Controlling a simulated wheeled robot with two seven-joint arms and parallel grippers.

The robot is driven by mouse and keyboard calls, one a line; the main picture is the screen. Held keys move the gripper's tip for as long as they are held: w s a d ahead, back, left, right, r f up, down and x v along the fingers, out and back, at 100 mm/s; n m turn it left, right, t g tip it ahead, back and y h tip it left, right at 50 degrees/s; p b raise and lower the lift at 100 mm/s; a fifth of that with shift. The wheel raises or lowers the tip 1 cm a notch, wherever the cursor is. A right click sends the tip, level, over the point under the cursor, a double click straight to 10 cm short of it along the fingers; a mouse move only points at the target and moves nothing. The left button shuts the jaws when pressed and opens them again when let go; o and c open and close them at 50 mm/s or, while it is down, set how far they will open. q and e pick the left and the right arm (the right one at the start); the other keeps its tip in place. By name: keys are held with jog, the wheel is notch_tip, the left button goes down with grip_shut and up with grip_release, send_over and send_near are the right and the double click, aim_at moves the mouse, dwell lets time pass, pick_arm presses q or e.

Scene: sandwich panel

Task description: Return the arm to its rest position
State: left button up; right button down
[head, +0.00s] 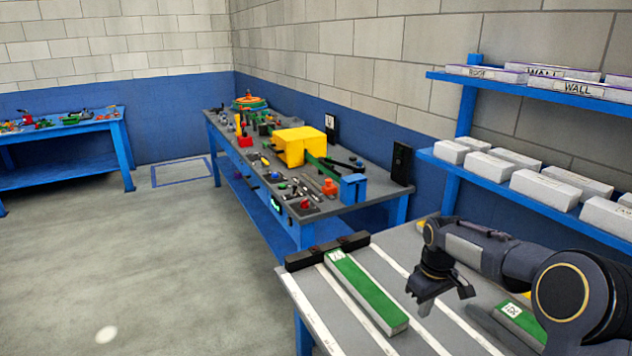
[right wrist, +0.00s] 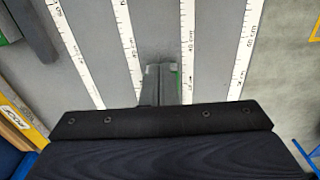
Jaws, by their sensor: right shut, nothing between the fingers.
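My right gripper (head: 440,298) hangs above the grey table (head: 425,235), its fingers pointing down and empty. In the right wrist view its fingers (right wrist: 162,82) are shut together above the table. One green-topped panel (head: 365,290) lies on the table left of the gripper, its far end near a black bar (head: 327,251). A second green-topped panel (head: 522,318) lies to the right, partly hidden by my right arm. The gripper is apart from both panels. My left gripper is not in view.
White measuring strips (head: 395,275) run along the table. A blue shelf (head: 500,182) with white boxes (head: 545,190) stands close on the right. A blue workbench (head: 300,232) with tools and a yellow box (head: 299,146) stands beyond. The floor (head: 130,260) at left is open.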

jog(key=s+a+r+m+t+y, duration=0.25)
jog(key=s+r, duration=0.65)
jog(key=s, duration=0.5)
jog(key=s+a+f+m+t, duration=0.1)
jog(key=s+a, duration=0.2)
jog(key=s, duration=0.5)
jog(key=s+a+f+m+t+y, duration=0.1)
jog(key=s+a, duration=0.3)
jog(key=s, duration=0.4)
jog(key=shift+s+a+m+t, duration=0.2)
jog(key=shift+s+m+t, duration=0.25)
jog(key=shift+m, duration=0.3)
